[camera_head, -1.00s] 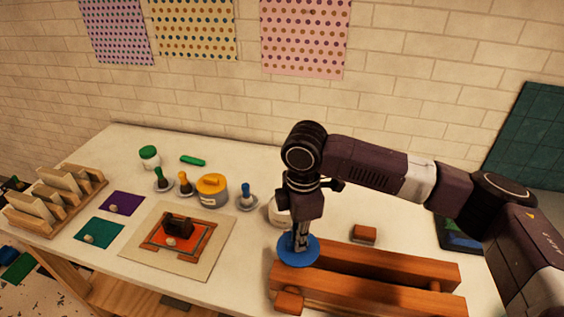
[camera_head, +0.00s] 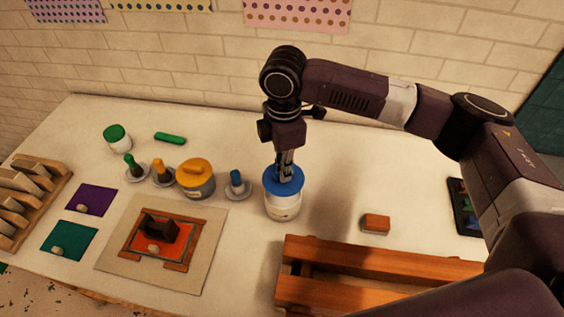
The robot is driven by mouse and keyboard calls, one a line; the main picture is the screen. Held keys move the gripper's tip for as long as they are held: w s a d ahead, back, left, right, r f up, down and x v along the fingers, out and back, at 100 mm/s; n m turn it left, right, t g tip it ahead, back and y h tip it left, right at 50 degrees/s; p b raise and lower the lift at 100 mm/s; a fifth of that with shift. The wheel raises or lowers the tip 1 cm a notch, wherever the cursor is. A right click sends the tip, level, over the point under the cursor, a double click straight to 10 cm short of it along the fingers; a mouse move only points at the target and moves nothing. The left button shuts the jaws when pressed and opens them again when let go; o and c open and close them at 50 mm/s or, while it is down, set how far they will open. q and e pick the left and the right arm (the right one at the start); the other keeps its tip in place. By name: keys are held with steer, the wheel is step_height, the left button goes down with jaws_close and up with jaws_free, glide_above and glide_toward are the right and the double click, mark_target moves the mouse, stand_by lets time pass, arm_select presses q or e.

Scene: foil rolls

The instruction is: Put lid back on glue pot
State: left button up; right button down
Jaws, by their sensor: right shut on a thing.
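My right gripper (camera_head: 287,168) points down and is shut on the blue lid (camera_head: 284,184), likely by its knob, which the fingers hide. The lid is level and lined up over the white glue pot (camera_head: 282,206), covering its mouth. I cannot tell whether the lid rests on the rim or hovers just above it. The pot stands upright on the table. My left gripper is not in view.
A wooden press frame (camera_head: 370,262) lies in front and right of the pot. A blue-handled brush in a dish (camera_head: 237,186) and a yellow-lidded pot (camera_head: 196,178) stand to the left. A small brown block (camera_head: 376,223) lies to the right on clear table.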

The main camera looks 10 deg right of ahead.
steer(key=shift+w+f+b, duration=0.15)
steer(key=shift+f+b, duration=0.55)
steer(key=shift+f, duration=0.2)
step_height(320, 180, down, 2)
steer(key=b, duration=0.2)
steer(key=shift+w+f+b, duration=0.15)
steer(key=shift+f+b, duration=0.1)
steer(key=shift+b, duration=0.15)
steer(key=shift+f, duration=0.85)
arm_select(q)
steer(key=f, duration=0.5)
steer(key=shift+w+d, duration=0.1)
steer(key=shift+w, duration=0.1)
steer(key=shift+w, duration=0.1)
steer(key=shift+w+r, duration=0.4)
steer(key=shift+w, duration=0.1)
